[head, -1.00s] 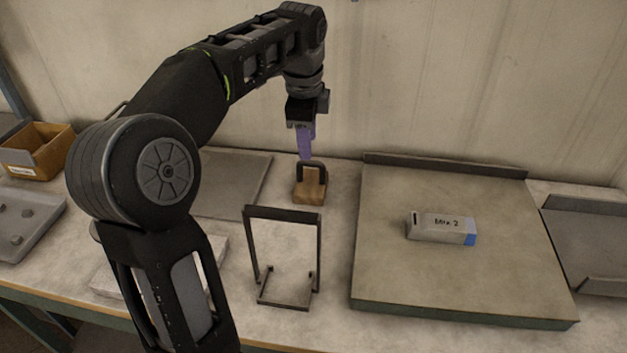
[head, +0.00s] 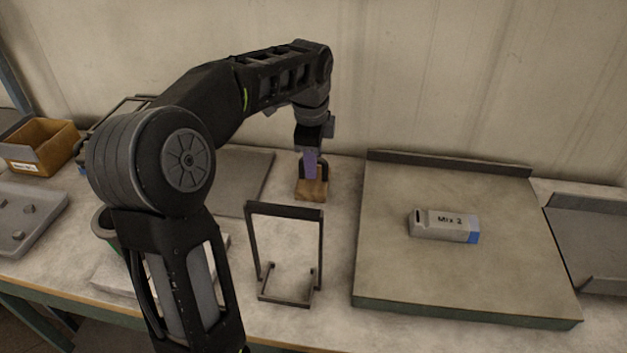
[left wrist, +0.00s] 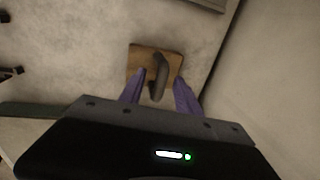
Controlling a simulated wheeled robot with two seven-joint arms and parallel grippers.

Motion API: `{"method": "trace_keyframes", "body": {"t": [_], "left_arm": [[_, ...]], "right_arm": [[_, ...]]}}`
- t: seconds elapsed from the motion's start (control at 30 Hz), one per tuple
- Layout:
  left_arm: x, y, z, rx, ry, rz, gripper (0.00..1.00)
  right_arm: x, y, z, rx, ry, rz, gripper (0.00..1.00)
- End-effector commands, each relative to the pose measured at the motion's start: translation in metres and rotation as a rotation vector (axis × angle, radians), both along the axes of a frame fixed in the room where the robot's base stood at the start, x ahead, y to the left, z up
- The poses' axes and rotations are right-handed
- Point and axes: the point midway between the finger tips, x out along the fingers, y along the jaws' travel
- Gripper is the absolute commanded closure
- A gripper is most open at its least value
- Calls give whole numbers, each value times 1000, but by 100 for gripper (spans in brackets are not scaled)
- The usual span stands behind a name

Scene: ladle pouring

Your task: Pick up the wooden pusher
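The wooden pusher (head: 311,190) stands on the table behind the dark metal frame, a wooden block with a dark handle on top. It also shows in the left wrist view (left wrist: 141,60), with its handle upright in the middle. My left gripper (head: 310,176) has come down over the pusher from above. In the left wrist view its purple fingers (left wrist: 160,88) are apart, one on each side of the handle, with a gap showing. The head view hides part of the handle behind the fingers. My right gripper is not in view.
A dark metal frame (head: 286,210) stands just in front of the pusher. A cardboard bin (head: 40,146) stands at the far left.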

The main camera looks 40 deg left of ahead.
Motion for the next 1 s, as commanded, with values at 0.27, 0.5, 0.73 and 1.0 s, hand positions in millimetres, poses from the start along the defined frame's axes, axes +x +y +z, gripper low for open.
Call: {"method": "trace_keyframes", "body": {"t": [0.27,0.5,0.73,1.0], "left_arm": [[1,0,-6,0,-1,0,60],[1,0,-6,0,-1,0,60],[1,0,-5,0,-1,0,66],[1,0,-5,0,-1,0,88]], "right_arm": [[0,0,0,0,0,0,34],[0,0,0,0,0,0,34],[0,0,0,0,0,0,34],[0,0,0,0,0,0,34]]}}
